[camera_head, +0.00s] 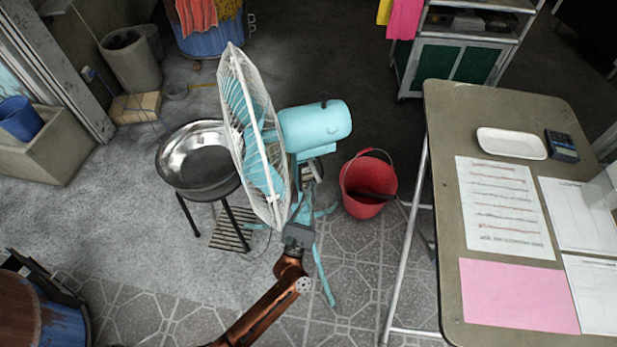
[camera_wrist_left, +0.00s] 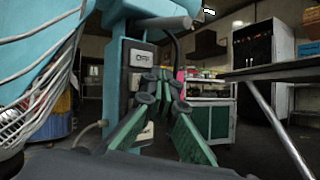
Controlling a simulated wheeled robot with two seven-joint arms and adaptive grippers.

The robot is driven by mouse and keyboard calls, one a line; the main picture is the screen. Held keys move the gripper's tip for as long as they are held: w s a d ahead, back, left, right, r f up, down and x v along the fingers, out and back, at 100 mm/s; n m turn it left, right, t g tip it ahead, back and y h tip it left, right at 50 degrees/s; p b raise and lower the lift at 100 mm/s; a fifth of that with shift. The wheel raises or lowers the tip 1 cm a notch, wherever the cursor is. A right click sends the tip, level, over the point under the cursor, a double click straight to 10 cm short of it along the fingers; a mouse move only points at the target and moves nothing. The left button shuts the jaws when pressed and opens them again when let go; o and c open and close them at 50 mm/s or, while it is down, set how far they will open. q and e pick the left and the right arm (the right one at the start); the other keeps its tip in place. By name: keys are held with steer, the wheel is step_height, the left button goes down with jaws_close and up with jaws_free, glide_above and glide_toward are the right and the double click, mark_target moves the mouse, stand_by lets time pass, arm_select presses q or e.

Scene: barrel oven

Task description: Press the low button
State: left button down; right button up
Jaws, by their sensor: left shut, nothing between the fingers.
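A turquoise fan (camera_head: 314,124) with a white wire guard stands tilted in the middle of the head view. In the left wrist view its post carries a control panel (camera_wrist_left: 123,85) with pale buttons. The top button (camera_wrist_left: 141,58) has dark lettering that seems to read OFF. Other buttons lower down are partly hidden behind my fingers. My left gripper (camera_head: 302,212) is shut and empty, close to the fan's post. In the left wrist view the left gripper (camera_wrist_left: 162,76) has its fingertips in front of the panel; I cannot tell whether they touch it. My right gripper is not in view.
A table (camera_head: 445,185) with papers stands to the right, its metal legs near the fan. A red bucket (camera_head: 355,200) sits between them. A metal basin (camera_head: 183,172) on a stand is left of the fan. Tiled floor lies open in front.

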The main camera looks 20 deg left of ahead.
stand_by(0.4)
arm_select(q)
steer(key=shift+w+a, duration=0.3)
steer(key=shift+w+a, duration=0.3)
stand_by(0.8)
steer(key=shift+s+d, duration=0.1)
steer(key=shift+s, duration=0.05)
steer(key=shift+s+d, duration=0.5)
steer(key=shift+d, duration=0.1)
steer(key=s+d, duration=0.3)
steer(key=shift+s+d, duration=0.15)
steer(key=shift+s, duration=0.1)
stand_by(0.5)
